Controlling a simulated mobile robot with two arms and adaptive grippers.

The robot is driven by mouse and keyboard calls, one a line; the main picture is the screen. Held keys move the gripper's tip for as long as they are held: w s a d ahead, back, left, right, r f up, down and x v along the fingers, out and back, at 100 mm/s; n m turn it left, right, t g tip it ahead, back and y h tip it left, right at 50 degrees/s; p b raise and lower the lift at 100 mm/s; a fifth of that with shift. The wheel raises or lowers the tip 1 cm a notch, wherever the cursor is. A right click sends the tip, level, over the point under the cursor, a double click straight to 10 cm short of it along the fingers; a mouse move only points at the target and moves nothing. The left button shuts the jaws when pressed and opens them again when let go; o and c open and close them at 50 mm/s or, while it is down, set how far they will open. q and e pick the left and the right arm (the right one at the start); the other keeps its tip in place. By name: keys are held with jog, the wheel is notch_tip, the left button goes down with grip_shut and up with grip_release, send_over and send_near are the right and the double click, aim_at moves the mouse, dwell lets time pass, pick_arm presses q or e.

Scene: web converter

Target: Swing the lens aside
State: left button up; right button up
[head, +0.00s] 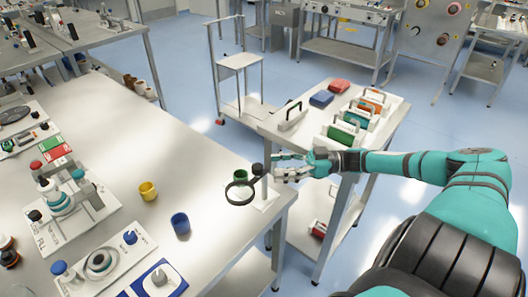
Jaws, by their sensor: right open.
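The lens (240,193) is a round black-rimmed magnifier near the right corner of the white table. It joins a small stand with a pale upright post (264,187) and a black knob (257,169), on a pale base plate. A small green cup-like part (240,175) shows just behind the lens. My right gripper (279,166) is open, with its fingers pointing left, close to the right of the knob and post. I cannot tell whether a finger touches them. My left gripper is not in view.
A yellow cup (148,191) and a blue cup (180,224) stand left of the lens. Fixtures line the table's left side. A side table (385,130) with coloured handled blocks stands behind my right arm. A wheeled cart (240,60) stands farther back.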

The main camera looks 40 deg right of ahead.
jog(key=v, duration=0.5)
jog(key=shift+s+d, duration=0.25)
jog(key=shift+d, duration=0.05)
jog(key=shift+s, duration=0.1)
